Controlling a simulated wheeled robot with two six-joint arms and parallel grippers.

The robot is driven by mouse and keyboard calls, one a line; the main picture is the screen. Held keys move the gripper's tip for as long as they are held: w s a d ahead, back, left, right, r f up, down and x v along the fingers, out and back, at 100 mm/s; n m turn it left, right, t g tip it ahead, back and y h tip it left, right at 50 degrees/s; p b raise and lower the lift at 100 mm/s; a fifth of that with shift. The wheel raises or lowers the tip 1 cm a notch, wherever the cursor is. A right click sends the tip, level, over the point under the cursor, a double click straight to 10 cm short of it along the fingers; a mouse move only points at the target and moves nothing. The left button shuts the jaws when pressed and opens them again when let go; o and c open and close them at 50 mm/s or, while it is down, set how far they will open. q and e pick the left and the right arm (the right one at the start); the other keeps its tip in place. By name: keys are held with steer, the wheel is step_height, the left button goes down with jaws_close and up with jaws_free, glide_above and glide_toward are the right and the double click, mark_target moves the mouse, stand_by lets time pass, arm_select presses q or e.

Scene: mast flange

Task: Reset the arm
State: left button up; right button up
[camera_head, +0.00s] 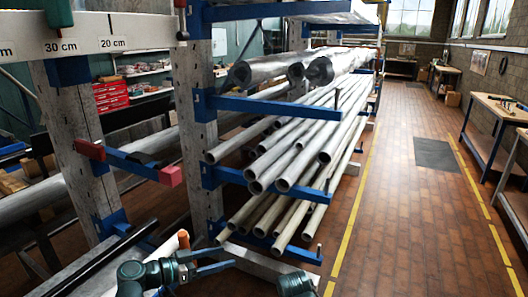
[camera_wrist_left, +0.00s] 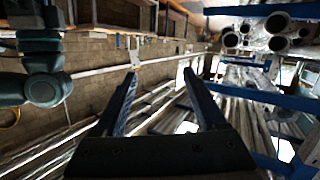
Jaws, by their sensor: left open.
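My left gripper (camera_head: 230,256) is at the bottom of the head view, in front of the pipe rack. Its two dark fingers are spread apart with nothing between them. In the left wrist view the same gripper (camera_wrist_left: 160,73) shows two long open fingers with an empty gap. A rounded teal piece of my own body shows at the bottom edge of the head view, right of the left gripper. My right gripper is not seen.
A rack with blue arms (camera_head: 262,106) holds several long metal pipes (camera_head: 290,165) whose ends face me. A red-tipped arm (camera_head: 170,176) juts out at left. A tiled aisle (camera_head: 410,200) with yellow lines lies open at right, beside a workbench (camera_head: 500,108).

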arm_select(q)
steer(key=s+d+f+n+g+y+p, duration=0.15)
steer(key=s+d+f+g+y, duration=0.25)
steer(key=s+d+f+g, duration=0.4)
steer(key=s+d+f+n+g+y+p, duration=0.1)
steer(key=s+f+n+y+p, duration=0.2)
steer(key=y, duration=0.7)
steer(key=shift+s+d+f+n+g, duration=0.3)
steer(key=shift+s+d+f+n, duration=0.05)
steer(key=shift+s+f, duration=0.25)
